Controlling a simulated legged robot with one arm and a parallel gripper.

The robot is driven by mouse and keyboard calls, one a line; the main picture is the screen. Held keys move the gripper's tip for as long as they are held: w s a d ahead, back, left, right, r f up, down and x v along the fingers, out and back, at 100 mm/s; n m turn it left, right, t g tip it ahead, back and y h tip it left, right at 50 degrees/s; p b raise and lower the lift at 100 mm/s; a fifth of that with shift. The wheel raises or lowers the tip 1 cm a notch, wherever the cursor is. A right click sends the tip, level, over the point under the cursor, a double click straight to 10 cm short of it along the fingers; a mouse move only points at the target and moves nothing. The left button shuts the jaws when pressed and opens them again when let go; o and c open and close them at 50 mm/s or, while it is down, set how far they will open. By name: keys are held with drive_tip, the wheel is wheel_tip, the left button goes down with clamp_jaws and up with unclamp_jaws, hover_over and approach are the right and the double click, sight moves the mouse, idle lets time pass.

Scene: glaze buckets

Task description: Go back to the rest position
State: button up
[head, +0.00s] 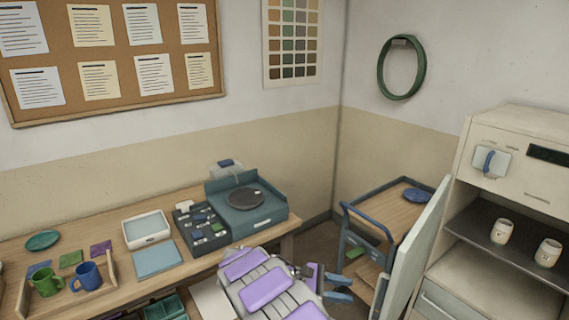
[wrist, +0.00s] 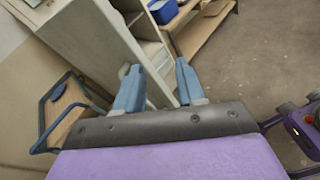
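My gripper (wrist: 160,88) shows in the wrist view with its two blue fingers spread apart and nothing between them. It is open and empty. In the head view my gripper (head: 338,284) is at the end of my purple and grey arm, low in the middle, past the right end of the wooden bench. It appears to be in free air near the trolley and the open cabinet door.
A blue-framed trolley (head: 361,238) stands in the corner. The kiln-like cabinet (head: 510,190) at right has its door (head: 412,255) open and white cups (head: 502,231) on its shelf. The bench (head: 95,231) holds mugs, trays and a teal device (head: 246,216).

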drive_tip(key=s+d+r+m+g+y, duration=0.2)
drive_tip(key=s+d+r+m+y, duration=0.15)
drive_tip(key=s, duration=0.55)
drive_tip(key=s+d+r+m+g+y, duration=0.1)
drive_tip(key=s+d+r+m+y, duration=0.3)
drive_tip(key=s, duration=0.4)
drive_tip(key=s+a+m+t+y, duration=0.1)
drive_tip(key=s+a+m+y, duration=0.2)
drive_tip(key=s, duration=0.8)
drive_tip(key=s+a+m+t+y, duration=0.1)
drive_tip(key=s+a+m+y, duration=0.2)
drive_tip(key=s, duration=0.7)
drive_tip(key=shift+s+a+r+t+y, duration=0.3)
drive_tip(key=shift+s+a+y, duration=0.1)
drive_tip(key=shift+a+y, duration=0.75)
